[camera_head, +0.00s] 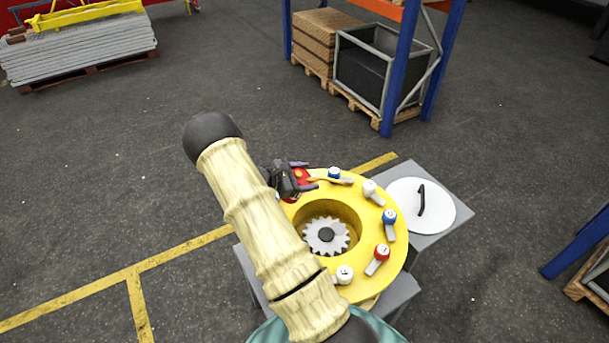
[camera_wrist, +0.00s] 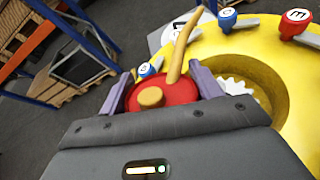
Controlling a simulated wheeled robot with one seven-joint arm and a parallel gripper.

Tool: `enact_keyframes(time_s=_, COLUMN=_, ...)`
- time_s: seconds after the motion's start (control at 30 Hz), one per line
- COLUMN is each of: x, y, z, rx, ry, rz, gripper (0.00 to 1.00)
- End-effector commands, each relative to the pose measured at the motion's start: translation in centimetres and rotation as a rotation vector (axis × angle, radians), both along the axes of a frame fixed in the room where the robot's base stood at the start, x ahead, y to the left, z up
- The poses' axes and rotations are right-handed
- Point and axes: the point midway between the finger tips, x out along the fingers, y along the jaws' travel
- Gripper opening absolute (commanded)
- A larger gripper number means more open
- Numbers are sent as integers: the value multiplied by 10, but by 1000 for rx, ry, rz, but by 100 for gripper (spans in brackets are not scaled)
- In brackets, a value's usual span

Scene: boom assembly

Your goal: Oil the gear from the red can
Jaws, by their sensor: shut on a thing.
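My gripper (camera_head: 298,182) is shut on the red can (camera_head: 302,174) at the far left rim of the yellow ring-shaped housing. In the wrist view the red can (camera_wrist: 178,92) sits between the two purple-grey fingers, with its tan cap and long tan spout pointing up and away. The gear (camera_head: 326,235) is a pale toothed wheel with a dark hub, lying inside the round opening of the yellow housing (camera_head: 385,270). Part of the gear (camera_wrist: 240,88) shows to the right of the can in the wrist view. My arm hides the housing's left side.
Several handles with red, blue and white knobs stand around the housing's rim, including a blue one (camera_head: 334,173) near the spout. A white round lid (camera_head: 420,205) with a black handle lies on the grey stand at right. A blue rack (camera_head: 397,70) stands farther back.

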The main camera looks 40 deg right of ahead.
Motion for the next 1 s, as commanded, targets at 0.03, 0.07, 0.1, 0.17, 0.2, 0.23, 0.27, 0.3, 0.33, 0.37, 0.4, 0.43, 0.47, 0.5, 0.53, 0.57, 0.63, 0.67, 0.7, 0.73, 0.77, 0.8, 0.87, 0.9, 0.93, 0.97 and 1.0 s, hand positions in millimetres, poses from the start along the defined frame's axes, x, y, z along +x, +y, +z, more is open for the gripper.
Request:
enact_keyframes(time_s=0.03, x=0, y=0, z=1, rx=0, ry=-1, rz=1, gripper=37)
enact_keyframes(time_s=0.07, x=0, y=0, z=0, rx=1, ry=-1, rz=1, gripper=37)
enact_keyframes(time_s=0.1, x=0, y=0, z=0, rx=2, ry=-3, rz=2, gripper=37)
enact_keyframes(time_s=0.17, x=0, y=0, z=-1, rx=7, ry=-8, rz=1, gripper=37)
enact_keyframes(time_s=0.2, x=0, y=0, z=-2, rx=12, ry=-13, rz=1, gripper=37)
enact_keyframes(time_s=0.23, x=0, y=0, z=-3, rx=18, ry=-18, rz=1, gripper=37)
enact_keyframes(time_s=0.27, x=0, y=-1, z=-4, rx=24, ry=-23, rz=0, gripper=37)
enact_keyframes(time_s=0.3, x=-1, y=-1, z=-5, rx=32, ry=-33, rz=0, gripper=37)
enact_keyframes(time_s=0.33, x=-1, y=-1, z=-7, rx=41, ry=-42, rz=0, gripper=37)
enact_keyframes(time_s=0.37, x=-1, y=-1, z=-8, rx=50, ry=-50, rz=1, gripper=37)
enact_keyframes(time_s=0.4, x=-1, y=-1, z=-10, rx=62, ry=-62, rz=1, gripper=37)
enact_keyframes(time_s=0.43, x=-1, y=-2, z=-11, rx=71, ry=-72, rz=0, gripper=37)
enact_keyframes(time_s=0.47, x=-2, y=-2, z=-14, rx=82, ry=-82, rz=0, gripper=37)
enact_keyframes(time_s=0.5, x=-2, y=-2, z=-16, rx=95, ry=-95, rz=0, gripper=37)
enact_keyframes(time_s=0.53, x=-2, y=-2, z=-18, rx=105, ry=-105, rz=0, gripper=37)
enact_keyframes(time_s=0.57, x=-2, y=-2, z=-20, rx=115, ry=-114, rz=2, gripper=37)
enact_keyframes(time_s=0.63, x=-3, y=-3, z=-23, rx=138, ry=-139, rz=-1, gripper=37)
enact_keyframes(time_s=0.67, x=-4, y=-4, z=-25, rx=148, ry=-148, rz=-2, gripper=37)
enact_keyframes(time_s=0.7, x=-4, y=-5, z=-28, rx=161, ry=-161, rz=-2, gripper=37)
enact_keyframes(time_s=0.73, x=-5, y=-6, z=-30, rx=171, ry=-171, rz=-3, gripper=37)
enact_keyframes(time_s=0.77, x=-5, y=-6, z=-32, rx=182, ry=-181, rz=-4, gripper=37)
enact_keyframes(time_s=0.8, x=-5, y=-7, z=-34, rx=194, ry=-195, rz=-6, gripper=37)
enact_keyframes(time_s=0.87, x=-6, y=-7, z=-37, rx=214, ry=-214, rz=-6, gripper=37)
enact_keyframes(time_s=0.9, x=-6, y=-8, z=-37, rx=224, ry=-227, rz=-5, gripper=37)
enact_keyframes(time_s=0.93, x=-7, y=-9, z=-38, rx=231, ry=-235, rz=-6, gripper=37)
enact_keyframes(time_s=0.97, x=-7, y=-9, z=-38, rx=241, ry=-243, rz=-5, gripper=37)
enact_keyframes(time_s=1.0, x=-8, y=-10, z=-38, rx=251, ry=-254, rz=-4, gripper=37)
